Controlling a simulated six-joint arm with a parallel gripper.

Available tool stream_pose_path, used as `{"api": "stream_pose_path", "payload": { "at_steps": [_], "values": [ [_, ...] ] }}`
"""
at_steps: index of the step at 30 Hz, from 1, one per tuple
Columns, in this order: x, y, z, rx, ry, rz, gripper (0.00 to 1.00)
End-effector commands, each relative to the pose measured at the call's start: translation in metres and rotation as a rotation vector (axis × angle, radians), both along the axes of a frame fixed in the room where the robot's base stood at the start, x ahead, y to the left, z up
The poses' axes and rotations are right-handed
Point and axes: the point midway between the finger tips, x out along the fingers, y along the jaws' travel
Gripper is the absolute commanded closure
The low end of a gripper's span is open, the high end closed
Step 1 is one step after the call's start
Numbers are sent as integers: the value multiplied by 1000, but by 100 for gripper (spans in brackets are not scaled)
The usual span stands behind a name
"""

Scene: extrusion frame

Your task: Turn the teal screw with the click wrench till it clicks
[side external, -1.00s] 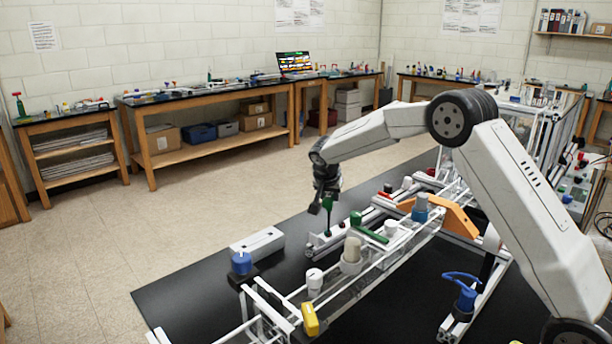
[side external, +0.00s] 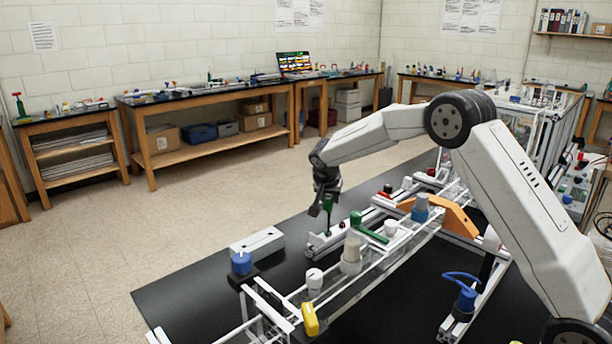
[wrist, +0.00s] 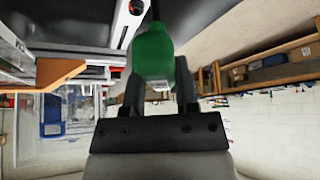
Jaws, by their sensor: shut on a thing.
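My gripper (side external: 327,196) is shut on a green-handled tool, which I take to be the click wrench (side external: 328,205). The wrench hangs upright, with its thin dark shaft reaching down to the near end of a light extrusion rail (side external: 318,241). In the wrist view, the green handle (wrist: 153,55) sits between the two dark fingers (wrist: 156,88). The teal screw cannot be made out; it may be hidden at the wrench tip. I cannot tell whether the tip is seated on a screw.
Right of the wrench are a green bar with a knob (side external: 371,234), a white cap (side external: 390,227) and an orange bracket (side external: 452,217). A white block (side external: 257,243) and a blue knob (side external: 241,263) stand to the left. The black tabletop (side external: 190,295) is clear at front left.

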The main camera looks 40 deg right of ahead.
Motion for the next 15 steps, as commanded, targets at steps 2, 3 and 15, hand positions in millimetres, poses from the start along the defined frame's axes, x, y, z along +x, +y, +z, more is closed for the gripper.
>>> {"api": "stream_pose_path", "payload": {
  "at_steps": [2, 3, 15],
  "values": [
    [0, 0, -1, 1, 1, 0, 100],
    [0, 0, -1, 0, 1, -1, 100],
    [0, 1, -2, 1, 2, -117, 100]
  ]
}}
